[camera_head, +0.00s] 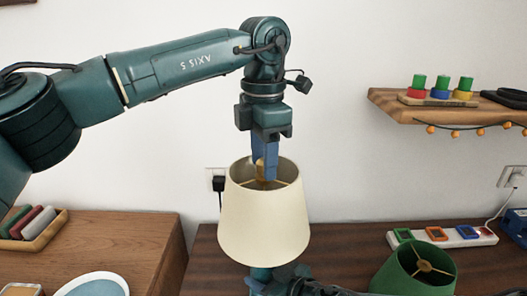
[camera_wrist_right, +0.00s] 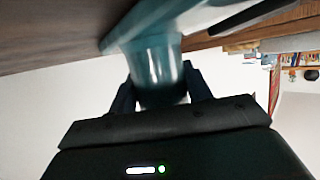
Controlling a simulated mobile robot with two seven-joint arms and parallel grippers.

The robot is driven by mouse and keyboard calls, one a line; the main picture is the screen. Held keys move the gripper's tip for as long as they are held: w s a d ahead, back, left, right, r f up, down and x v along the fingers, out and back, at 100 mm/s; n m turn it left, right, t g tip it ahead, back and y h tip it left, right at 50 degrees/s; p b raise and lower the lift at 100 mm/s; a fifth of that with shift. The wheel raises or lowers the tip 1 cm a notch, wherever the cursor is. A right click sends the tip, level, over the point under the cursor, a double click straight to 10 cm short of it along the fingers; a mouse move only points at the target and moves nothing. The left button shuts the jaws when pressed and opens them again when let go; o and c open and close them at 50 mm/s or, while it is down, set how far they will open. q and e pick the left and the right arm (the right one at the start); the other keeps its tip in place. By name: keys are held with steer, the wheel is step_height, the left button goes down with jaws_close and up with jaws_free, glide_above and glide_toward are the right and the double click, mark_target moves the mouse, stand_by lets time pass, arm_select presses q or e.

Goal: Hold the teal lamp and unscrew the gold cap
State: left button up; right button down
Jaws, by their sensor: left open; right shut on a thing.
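The teal lamp stands on the dark wooden table with a cream shade (camera_head: 263,226). Its teal body shows just under the shade (camera_head: 260,274), and close up in the right wrist view (camera_wrist_right: 155,62). The gold cap (camera_head: 260,172) sits inside the open top of the shade, partly hidden by my left fingers. My left gripper (camera_head: 265,168) points straight down from above, open, with its blue fingertips inside the shade's top around or beside the cap; I cannot tell which. My right gripper (camera_wrist_right: 160,85) is shut on the lamp's body below the shade; in the head view it is mostly hidden.
A green lampshade (camera_head: 411,272) lies to the right. Behind it is a white strip (camera_head: 468,241) with coloured squares. A wooden shelf (camera_head: 421,108) with coloured pieces juts out at upper right. A left cabinet (camera_head: 137,236) holds a tray (camera_head: 42,236) and a round dish (camera_head: 93,287).

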arm_select(q)
jaws_close()
stand_by(0.4)
steer(key=shift+r, duration=0.15)
stand_by(0.6)
steer(key=shift+r, duration=0.95)
steer(key=shift+r, duration=2)
arm_select(e)
steer(key=c, duration=0.6)
jaws_free()
